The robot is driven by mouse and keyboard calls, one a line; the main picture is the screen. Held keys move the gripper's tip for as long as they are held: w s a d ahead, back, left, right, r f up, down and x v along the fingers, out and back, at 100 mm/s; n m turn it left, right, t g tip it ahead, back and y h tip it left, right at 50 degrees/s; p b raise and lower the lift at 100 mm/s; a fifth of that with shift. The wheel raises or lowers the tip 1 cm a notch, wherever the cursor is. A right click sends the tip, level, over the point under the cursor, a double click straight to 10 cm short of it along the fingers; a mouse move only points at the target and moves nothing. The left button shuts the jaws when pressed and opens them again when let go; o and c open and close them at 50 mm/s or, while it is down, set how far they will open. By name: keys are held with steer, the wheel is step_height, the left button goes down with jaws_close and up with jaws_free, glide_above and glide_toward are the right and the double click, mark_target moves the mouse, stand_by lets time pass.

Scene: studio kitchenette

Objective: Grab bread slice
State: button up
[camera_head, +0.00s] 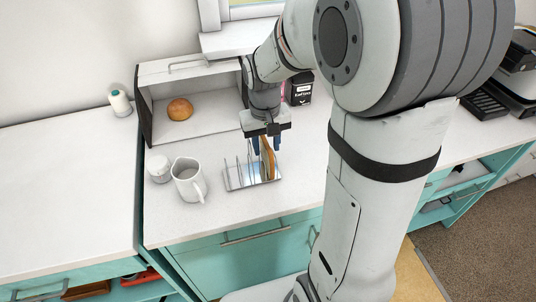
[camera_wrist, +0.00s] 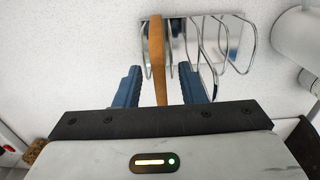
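The bread slice (camera_wrist: 157,58) stands on edge in a metal toast rack (camera_wrist: 228,68), near one end of it. In the head view the slice (camera_head: 268,163) shows as a tan strip in the rack (camera_head: 232,185), partly hidden by my fingers. My gripper (camera_wrist: 158,84) is above the rack with its two blue fingers apart, one on each side of the slice. A gap shows between the slice and each finger. In the head view my gripper (camera_head: 266,145) points down at the rack.
A white mug (camera_head: 187,182) and a small white jar (camera_head: 159,169) stand left of the rack. An open bread box (camera_head: 146,72) with a round bun (camera_head: 180,109) is behind. A dark package (camera_head: 299,90) stands behind my gripper. The counter before the rack is clear.

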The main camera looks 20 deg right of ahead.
steer(key=shift+c, duration=0.2)
jaws_close()
stand_by(0.4)
